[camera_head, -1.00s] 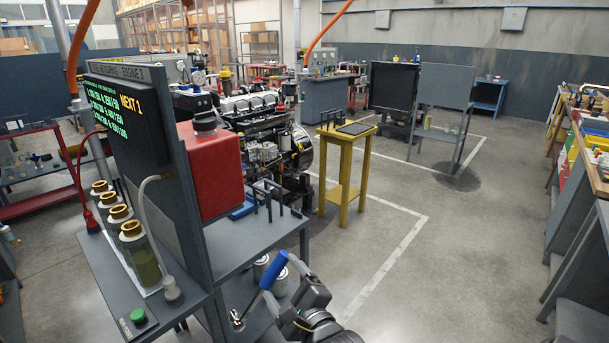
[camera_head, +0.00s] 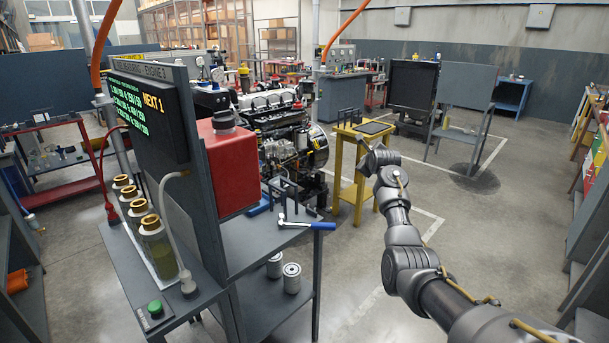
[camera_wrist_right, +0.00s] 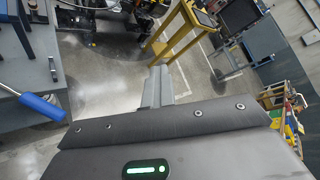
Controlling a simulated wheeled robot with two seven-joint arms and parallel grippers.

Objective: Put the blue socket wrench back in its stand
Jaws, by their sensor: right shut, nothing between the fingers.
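The blue socket wrench (camera_head: 322,226) lies on the grey bench top (camera_head: 245,240), its metal head to the left and its blue handle reaching the right edge. Its handle also shows at the left of the right wrist view (camera_wrist_right: 42,106). A dark stand with upright posts (camera_head: 285,190) is on the bench just behind the wrench; the wrench is outside it. My right gripper (camera_head: 374,150) is shut and empty, out beyond the bench to the right of the wrench, near the yellow table in the picture. Its fingers show in the wrist view (camera_wrist_right: 158,86). My left gripper is out of view.
A red box (camera_head: 228,170) and a display panel (camera_head: 145,120) stand at the left of the bench. Two cans (camera_head: 291,278) sit on the lower shelf. A yellow table (camera_head: 358,160) stands behind. The floor right of the bench is open.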

